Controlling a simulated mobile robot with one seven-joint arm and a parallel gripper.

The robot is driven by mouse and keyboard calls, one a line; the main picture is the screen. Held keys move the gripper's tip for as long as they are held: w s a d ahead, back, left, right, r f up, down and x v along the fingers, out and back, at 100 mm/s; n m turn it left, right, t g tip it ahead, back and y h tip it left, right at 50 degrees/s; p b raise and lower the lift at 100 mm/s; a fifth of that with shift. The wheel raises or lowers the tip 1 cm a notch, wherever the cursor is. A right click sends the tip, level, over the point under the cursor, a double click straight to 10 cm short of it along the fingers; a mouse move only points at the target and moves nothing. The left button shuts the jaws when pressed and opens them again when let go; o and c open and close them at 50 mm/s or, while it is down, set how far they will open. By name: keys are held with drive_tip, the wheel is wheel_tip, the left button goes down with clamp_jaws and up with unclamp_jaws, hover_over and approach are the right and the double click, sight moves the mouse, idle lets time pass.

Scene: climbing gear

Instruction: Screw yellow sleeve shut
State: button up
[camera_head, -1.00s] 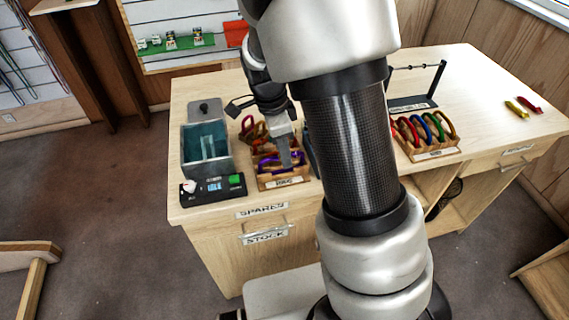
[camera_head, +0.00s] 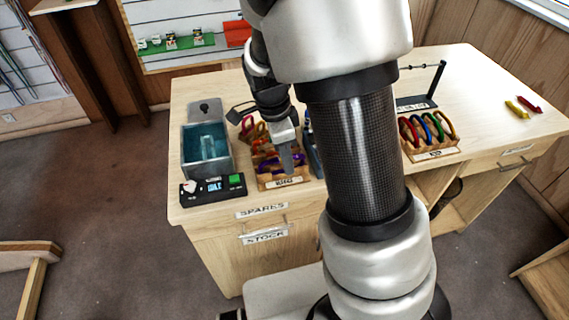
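My gripper (camera_head: 288,160) points down over the right side of a small labelled wooden tray (camera_head: 283,183) on the bench. The tray holds several carabiners, among them a purple one (camera_head: 268,168) at the front and orange and red ones behind. The gripper hides part of the tray, and the gap between its fingers does not show. I cannot make out a yellow sleeve on any carabiner at this size. A small yellow piece (camera_head: 516,109) lies on the bench's far right, beside a red piece (camera_head: 529,104).
A grey bin with a teal inside (camera_head: 187,150) and a dark device with a green button (camera_head: 213,189) stand left of the tray. A rack (camera_head: 431,153) of coloured carabiners stands right of my arm. The bench's right part (camera_head: 490,82) is mostly clear.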

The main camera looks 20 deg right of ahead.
drive_tip(key=shift+s+f, duration=0.15)
drive_tip(key=shift+f, duration=0.05)
drive_tip(key=shift+f+b, duration=1)
drive_tip(key=shift+f, duration=0.25)
drive_tip(key=shift+w, duration=1.25)
drive_tip(key=shift+s+a+r+p, duration=0.1)
drive_tip(key=shift+s+r+p, duration=0.15)
drive_tip(key=shift+r+p, duration=0.45)
drive_tip(key=shift+s+r+p, duration=0.25)
drive_tip(key=shift+r+p, duration=0.35)
drive_tip(key=shift+r, duration=0.2)
drive_tip(key=shift+s+f, duration=0.1)
drive_tip(key=shift+s, duration=0.65)
